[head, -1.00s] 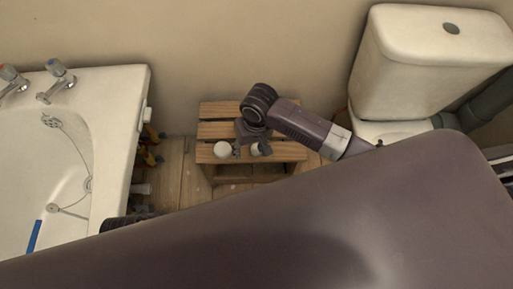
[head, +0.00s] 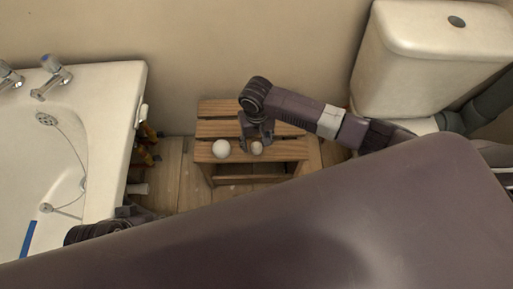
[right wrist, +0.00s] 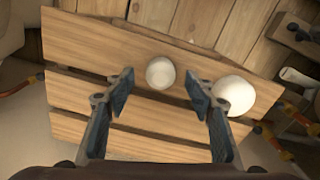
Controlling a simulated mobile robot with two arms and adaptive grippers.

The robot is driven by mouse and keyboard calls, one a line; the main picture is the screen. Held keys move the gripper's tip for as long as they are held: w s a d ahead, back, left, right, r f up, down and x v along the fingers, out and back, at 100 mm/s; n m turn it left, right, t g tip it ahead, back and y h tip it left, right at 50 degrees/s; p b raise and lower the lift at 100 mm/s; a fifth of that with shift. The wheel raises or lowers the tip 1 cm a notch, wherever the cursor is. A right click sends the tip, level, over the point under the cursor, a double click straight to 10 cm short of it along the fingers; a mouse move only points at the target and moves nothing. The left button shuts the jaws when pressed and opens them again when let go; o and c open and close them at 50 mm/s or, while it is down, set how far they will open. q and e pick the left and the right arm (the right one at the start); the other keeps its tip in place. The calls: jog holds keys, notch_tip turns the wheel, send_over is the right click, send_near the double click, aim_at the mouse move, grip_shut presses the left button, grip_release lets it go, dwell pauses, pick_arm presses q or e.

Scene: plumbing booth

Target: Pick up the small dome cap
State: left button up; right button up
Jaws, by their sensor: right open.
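The small dome cap (head: 256,148), pale and round, sits on the front slat of a wooden slatted stool (head: 290,153). It also shows in the right wrist view (right wrist: 160,73). A larger white dome (head: 221,148) sits to its left on the stool; in the right wrist view it lies to the right (right wrist: 233,95), partly behind a finger. My right gripper (head: 257,139) is open above the stool, its fingers pointing down, one to each side of the small cap. No grip on the cap shows. Part of my left gripper (head: 132,212) shows at lower left; its fingers are unclear.
A white bath (head: 100,95) with taps and a plug chain stands to the left. A white toilet (head: 430,75) stands to the right, beside my right arm. The wall is close behind the stool. Orange-handled items (head: 148,150) lie between bath and stool.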

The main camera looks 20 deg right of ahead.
notch_tip(320, 180, down, 2)
jog(key=c, duration=0.9)
jog(key=shift+o, duration=0.2)
jog(key=shift+r, duration=0.1)
